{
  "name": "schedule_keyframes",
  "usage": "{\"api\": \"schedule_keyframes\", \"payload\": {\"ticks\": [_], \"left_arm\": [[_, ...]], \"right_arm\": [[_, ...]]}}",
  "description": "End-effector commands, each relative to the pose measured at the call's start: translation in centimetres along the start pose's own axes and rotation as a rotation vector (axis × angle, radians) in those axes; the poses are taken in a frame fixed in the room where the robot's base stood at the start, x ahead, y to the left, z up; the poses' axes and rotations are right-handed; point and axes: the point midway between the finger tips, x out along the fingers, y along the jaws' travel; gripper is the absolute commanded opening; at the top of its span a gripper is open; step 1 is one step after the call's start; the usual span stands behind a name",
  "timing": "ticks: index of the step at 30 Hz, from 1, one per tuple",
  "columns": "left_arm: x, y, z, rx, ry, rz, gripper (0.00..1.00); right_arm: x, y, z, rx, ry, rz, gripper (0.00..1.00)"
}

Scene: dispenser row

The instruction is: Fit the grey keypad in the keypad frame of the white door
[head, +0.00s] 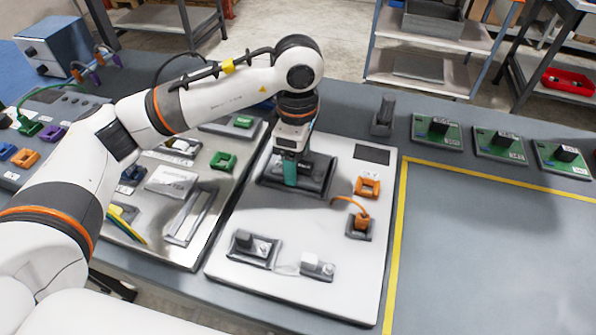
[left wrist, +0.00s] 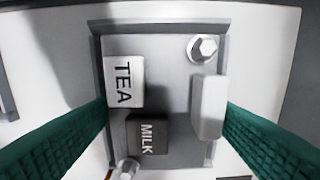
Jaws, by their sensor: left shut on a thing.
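The white door (head: 300,235) lies flat on the bench, with a dark keypad frame (head: 322,186) near its far end. My left gripper (head: 291,172), with teal fingers, points down over this frame. In the left wrist view the grey keypad (left wrist: 172,75) lies between the fingers, which are shut on its left and right sides. It carries a white TEA key, a dark MILK key, a pale block and hex bolts. A grey rim shows around its top and sides. I cannot tell whether it is fully seated. My right gripper is not in view.
Orange connectors (head: 367,187) and two small grey fixtures (head: 254,249) stand on the door. A metal panel with coloured plugs (head: 222,161) lies to its left. Green boards (head: 437,131) line the back right. The yellow-edged mat area (head: 490,250) is clear.

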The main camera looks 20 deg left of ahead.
Motion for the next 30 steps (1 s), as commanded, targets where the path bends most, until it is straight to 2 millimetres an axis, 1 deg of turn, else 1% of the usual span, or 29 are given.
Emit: {"api": "schedule_keyframes", "payload": {"ticks": [1,8,9,13,14,26,30], "left_arm": [[0.23,-0.02,0.02,-0.004,0.0,-0.001,0.47],[0.14,-0.02,0.03,-0.009,0.0,-0.001,0.47],[0.14,-0.02,0.03,-0.009,0.0,-0.001,0.74],[0.14,-0.02,0.03,-0.009,0.0,-0.001,0.95],[0.14,-0.02,0.03,-0.009,0.0,-0.001,0.98],[0.19,0.0,0.03,-0.008,-0.001,0.0,1.0],[-0.24,-0.02,0.03,-0.008,-0.001,-0.001,1.0]], "right_arm": [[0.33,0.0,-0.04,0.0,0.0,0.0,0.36],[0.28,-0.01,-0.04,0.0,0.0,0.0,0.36],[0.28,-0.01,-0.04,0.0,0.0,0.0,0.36],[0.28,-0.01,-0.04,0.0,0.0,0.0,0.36],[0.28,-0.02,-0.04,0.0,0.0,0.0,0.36],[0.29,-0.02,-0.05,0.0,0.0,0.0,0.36],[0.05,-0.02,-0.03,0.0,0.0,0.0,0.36]]}}
